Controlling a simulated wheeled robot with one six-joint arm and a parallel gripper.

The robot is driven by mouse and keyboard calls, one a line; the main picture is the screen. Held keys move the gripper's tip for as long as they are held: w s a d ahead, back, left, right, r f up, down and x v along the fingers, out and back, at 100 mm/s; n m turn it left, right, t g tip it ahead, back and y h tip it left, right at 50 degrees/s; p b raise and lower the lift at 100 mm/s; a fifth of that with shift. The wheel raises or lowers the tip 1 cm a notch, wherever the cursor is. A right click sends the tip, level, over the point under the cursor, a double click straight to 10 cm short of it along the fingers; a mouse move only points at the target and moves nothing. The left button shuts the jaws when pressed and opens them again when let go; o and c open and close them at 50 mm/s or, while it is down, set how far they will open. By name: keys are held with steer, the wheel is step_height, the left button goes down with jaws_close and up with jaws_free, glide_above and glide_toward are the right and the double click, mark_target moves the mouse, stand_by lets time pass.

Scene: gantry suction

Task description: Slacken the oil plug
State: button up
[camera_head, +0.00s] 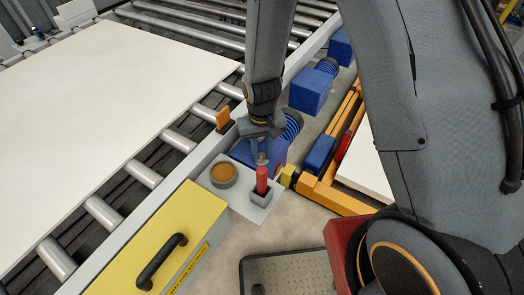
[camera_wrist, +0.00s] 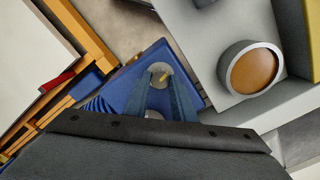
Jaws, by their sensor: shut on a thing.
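The oil plug (camera_wrist: 160,70) is a round grey disc with a small brass-coloured piece on it, seen at the fingertips in the wrist view against a blue housing (camera_wrist: 128,70). In the head view the plug (camera_head: 262,158) shows as a small grey knob below my gripper (camera_head: 262,146). My gripper (camera_wrist: 162,88) points down and is shut on the plug, one finger on each side. The plug's underside and seat are hidden. The blue housing (camera_head: 243,152) stands beside the conveyor rail.
A yellow box (camera_head: 150,245) with a black handle is front left. An orange frame (camera_head: 325,193) is right.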

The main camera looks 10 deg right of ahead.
mark_target(262, 155)
steer(key=shift+n, duration=0.3)
steer(key=o, duration=1.1)
steer(key=shift+c, duration=0.2)
steer(key=shift+r, duration=0.1)
steer(key=shift+r+b, duration=0.7)
steer(key=shift+r, duration=3.1)
steer(key=s+d+r+m, duration=0.1)
steer(key=s+d+r, duration=0.3)
steer(key=d, duration=0.3)
steer(key=s+d+r+m+t, duration=0.1)
steer(key=s+d+r, duration=0.3)
steer(key=d+r, duration=0.3)
